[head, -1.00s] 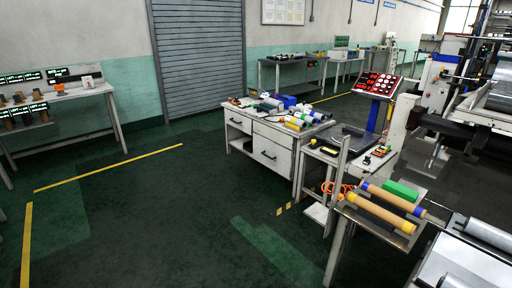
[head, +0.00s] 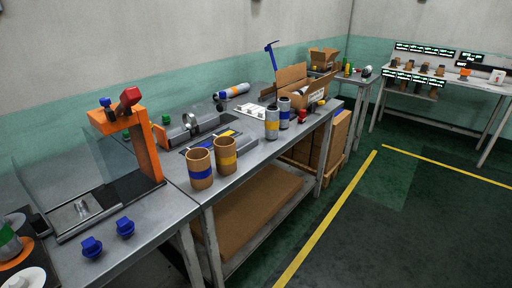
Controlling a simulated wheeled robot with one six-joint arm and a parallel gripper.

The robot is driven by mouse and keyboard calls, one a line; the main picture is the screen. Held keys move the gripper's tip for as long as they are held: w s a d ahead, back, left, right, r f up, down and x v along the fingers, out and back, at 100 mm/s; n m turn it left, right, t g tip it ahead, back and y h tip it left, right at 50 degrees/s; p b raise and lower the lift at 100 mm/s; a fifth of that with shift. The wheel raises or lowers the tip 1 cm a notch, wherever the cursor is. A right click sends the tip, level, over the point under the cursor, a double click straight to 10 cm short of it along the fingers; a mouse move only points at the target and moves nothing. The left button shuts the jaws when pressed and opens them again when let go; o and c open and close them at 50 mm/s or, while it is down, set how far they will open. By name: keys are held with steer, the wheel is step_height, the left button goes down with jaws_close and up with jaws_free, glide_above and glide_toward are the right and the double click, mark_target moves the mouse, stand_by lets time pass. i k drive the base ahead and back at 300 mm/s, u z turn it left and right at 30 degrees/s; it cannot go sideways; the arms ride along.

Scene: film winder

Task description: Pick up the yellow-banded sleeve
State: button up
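A brown cardboard sleeve with a yellow band (head: 225,155) stands upright near the front edge of the grey workbench, around the middle of the head view. A similar sleeve with a blue band (head: 200,169) stands close to its left and slightly nearer to me. Farther along the bench, a grey cylinder with a yellow band (head: 272,123) stands upright beside a grey cylinder with a blue band (head: 285,113). My gripper does not show in the head view.
An orange-framed device with a clear panel (head: 149,150) stands left of the sleeves. Blue knobs (head: 92,246) lie at the near left. A grey machine (head: 195,128) sits behind the sleeves. An open cardboard box (head: 300,90) is farther back. The green floor right of the workbench (head: 262,198) is clear.

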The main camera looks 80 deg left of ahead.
mark_target(226, 155)
steer(key=u, duration=2.35)
steer(key=k, duration=0.35)
steer(key=z, duration=0.95)
steer(key=k, duration=1)
steer(key=z, duration=0.85)
steer(key=i, duration=1.6)
steer(key=u, duration=0.3)
steer(key=i, duration=1.95)
steer(key=u, duration=1.05)
steer(key=i, duration=1.05)
steer(key=u, duration=1.7)
steer(key=i, duration=0.65)
steer(key=u, duration=0.4)
